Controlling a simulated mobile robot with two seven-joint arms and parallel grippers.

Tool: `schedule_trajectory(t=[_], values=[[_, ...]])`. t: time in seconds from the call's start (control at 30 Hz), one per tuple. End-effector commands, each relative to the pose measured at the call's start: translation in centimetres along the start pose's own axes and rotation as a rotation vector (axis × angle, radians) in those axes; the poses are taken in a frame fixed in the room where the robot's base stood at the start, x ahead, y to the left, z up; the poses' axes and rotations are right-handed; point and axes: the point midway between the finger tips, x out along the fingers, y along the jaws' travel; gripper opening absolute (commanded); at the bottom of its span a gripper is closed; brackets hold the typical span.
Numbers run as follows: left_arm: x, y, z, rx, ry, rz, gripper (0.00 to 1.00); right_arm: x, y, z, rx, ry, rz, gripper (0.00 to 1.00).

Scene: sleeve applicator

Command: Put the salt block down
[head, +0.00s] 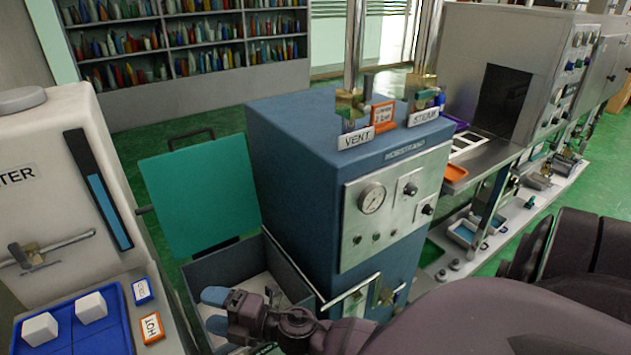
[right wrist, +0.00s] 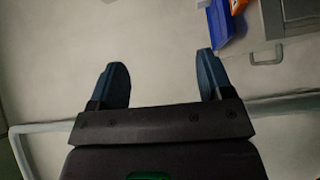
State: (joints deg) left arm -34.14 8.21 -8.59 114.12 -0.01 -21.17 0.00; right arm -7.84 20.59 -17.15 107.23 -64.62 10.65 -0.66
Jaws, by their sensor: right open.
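Two white blocks, one at the left (head: 39,328) and one just right of it (head: 91,307), sit apart on a blue tray (head: 62,326) at the lower left of the head view. They look like salt blocks; I cannot tell which one the task means. My right gripper (head: 215,310) is right of the tray, at the near end of an open dark box (head: 220,265). Its two blue fingers are apart, with nothing between them. The right wrist view shows the same open fingers (right wrist: 165,82) above a pale surface. My left gripper is not in view.
The box's teal lid (head: 200,190) stands raised. A blue boiler cabinet (head: 290,150) with a gauge stands right of the box. A white softener unit (head: 60,190) stands behind the tray. HOT (head: 151,327) and blue-edged (head: 142,291) tags lie beside the tray.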

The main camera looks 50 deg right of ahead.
Motion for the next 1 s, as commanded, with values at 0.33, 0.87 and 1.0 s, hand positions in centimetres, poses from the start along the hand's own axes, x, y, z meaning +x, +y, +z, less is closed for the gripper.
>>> schedule_trajectory(t=[0.33, 0.87, 1.0], values=[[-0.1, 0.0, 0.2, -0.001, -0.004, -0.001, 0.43, -10.8, -5.9, 3.2, 0.800, -0.512, 0.012, 0.73], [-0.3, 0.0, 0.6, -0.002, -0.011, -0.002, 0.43, -20.5, -13.0, 1.3, 1.403, -0.886, -0.053, 0.73], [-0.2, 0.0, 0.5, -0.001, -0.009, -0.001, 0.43, -20.5, -13.0, 1.3, 1.401, -0.885, -0.053, 0.73]])
